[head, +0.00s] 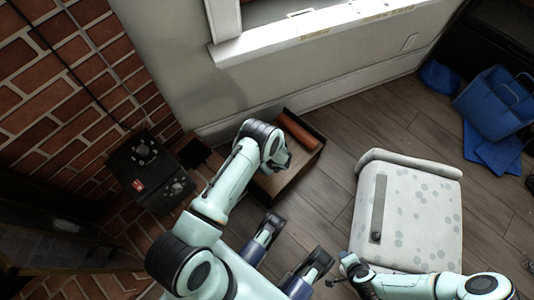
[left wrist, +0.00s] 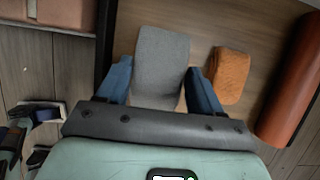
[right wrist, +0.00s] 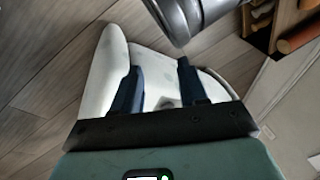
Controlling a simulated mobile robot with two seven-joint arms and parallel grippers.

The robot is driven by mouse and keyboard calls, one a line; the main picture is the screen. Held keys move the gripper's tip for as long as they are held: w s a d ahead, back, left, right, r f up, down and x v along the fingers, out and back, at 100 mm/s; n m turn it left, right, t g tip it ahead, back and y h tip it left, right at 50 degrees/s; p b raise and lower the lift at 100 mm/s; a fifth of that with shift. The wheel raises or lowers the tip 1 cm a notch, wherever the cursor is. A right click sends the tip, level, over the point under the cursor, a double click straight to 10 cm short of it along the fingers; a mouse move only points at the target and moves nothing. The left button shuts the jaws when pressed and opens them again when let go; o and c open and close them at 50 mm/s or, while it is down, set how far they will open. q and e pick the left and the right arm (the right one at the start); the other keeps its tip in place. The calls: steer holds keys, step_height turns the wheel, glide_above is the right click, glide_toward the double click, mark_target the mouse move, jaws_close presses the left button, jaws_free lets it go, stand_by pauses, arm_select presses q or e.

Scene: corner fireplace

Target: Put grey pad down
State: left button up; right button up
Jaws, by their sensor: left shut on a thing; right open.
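The grey pad (left wrist: 163,58) is between the fingers of my left gripper (left wrist: 160,78) in the left wrist view, and the gripper is shut on it. Below it is the wooden floor of an open box (head: 268,186). An orange block (left wrist: 231,75) lies in the box to the right of the pad. I cannot tell whether the pad touches the box floor. In the head view my left arm hides the pad. My right gripper (right wrist: 158,78) is open and empty above the spotted white seat (head: 416,215).
A red-brown roll (head: 298,130) lies along the box's far side. A black device (head: 150,170) stands left of the box by the brick wall (head: 75,80). A blue bag (head: 495,103) stands at the right. Wooden floor is clear between box and seat.

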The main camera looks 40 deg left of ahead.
arm_select(q)
step_height(320, 180, down, 6)
steer(key=shift+r+b, duration=0.15)
steer(key=shift+b, duration=0.8)
steer(key=shift+c, duration=0.3)
steer(key=o, duration=1)
arm_select(e)
steer(key=shift+g, duration=0.8)
steer(key=s+f, duration=0.3)
steer(key=s, duration=0.1)
steer(key=shift+d+f, duration=0.3)
steer(key=shift+f, duration=0.05)
arm_select(q)
steer(key=p+v, duration=0.2)
steer(key=v, duration=0.3)
steer(key=shift+s+d+r+p, duration=0.1)
steer(key=shift+d+r+p, duration=0.2)
steer(key=shift+p, duration=0.1)
steer(key=p+v, duration=0.2)
steer(key=v, duration=0.5)
steer(key=shift+d, duration=0.15)
arm_select(e)
step_height(320, 180, up, 7)
steer(key=w+a, duration=0.1)
steer(key=a, duration=0.1)
steer(key=shift+a+t, duration=0.3)
arm_select(q)
steer(key=shift+s+r, duration=0.1)
arm_select(e)
steer(key=shift+w+f, duration=0.1)
